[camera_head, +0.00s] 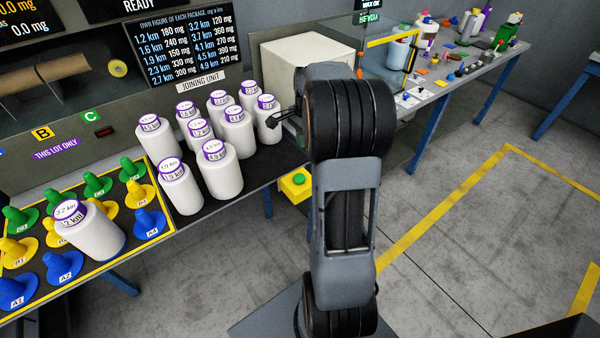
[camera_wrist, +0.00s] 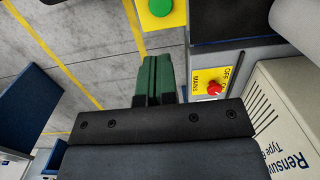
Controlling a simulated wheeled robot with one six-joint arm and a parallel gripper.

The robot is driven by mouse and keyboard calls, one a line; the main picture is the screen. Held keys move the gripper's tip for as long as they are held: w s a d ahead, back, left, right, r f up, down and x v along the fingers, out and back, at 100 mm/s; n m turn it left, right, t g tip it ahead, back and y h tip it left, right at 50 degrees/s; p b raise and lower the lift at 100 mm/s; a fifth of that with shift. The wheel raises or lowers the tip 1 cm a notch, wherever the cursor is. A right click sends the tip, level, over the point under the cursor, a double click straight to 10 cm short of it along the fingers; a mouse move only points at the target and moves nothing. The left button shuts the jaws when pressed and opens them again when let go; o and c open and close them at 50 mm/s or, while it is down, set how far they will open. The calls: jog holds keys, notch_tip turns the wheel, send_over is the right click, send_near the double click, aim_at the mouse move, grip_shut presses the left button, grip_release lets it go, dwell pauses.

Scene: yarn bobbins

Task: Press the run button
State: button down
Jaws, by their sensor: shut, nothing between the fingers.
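A green round button (camera_head: 298,179) sits on a yellow box (camera_head: 294,190) below the table's front edge, left of my arm. In the wrist view the same green button (camera_wrist: 160,7) shows at the top edge on its yellow box (camera_wrist: 158,20). No run label can be read on it. My gripper (camera_wrist: 156,62) is shut and empty, its green fingers pointing toward the yellow box but apart from the button in the picture. In the camera_head view the gripper (camera_head: 278,117) is partly hidden by my arm, near the white bobbins.
A red knob (camera_wrist: 214,88) on a yellow mains plate is right of the fingers, beside a white unit (camera_wrist: 290,120). Several white bobbins (camera_head: 220,168) crowd the table's edge. A peg board (camera_head: 30,290) with one bobbin is at left. The floor is open at right.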

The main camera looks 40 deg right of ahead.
aim_at(300, 178)
dwell(0.4)
jog(key=f, duration=0.9)
jog(key=a+f, duration=0.1)
jog(key=f, duration=0.4)
jog(key=shift+w+p, duration=0.15)
jog(key=shift+p, duration=0.15)
jog(key=shift+f+b, duration=0.75)
jog(key=shift+f, duration=0.2)
jog(key=shift+s+a+f, duration=0.15)
jog(key=shift+s+f, duration=0.05)
jog(key=shift+s, duration=0.05)
jog(key=shift+r+p, duration=0.4)
jog(key=shift+r, duration=0.1)
notch_tip(300, 178, up, 14)
jog(key=d+p, duration=0.1)
jog(key=shift+w+p, duration=0.15)
jog(key=shift+p, duration=0.25)
jog(key=shift+d, duration=0.1)
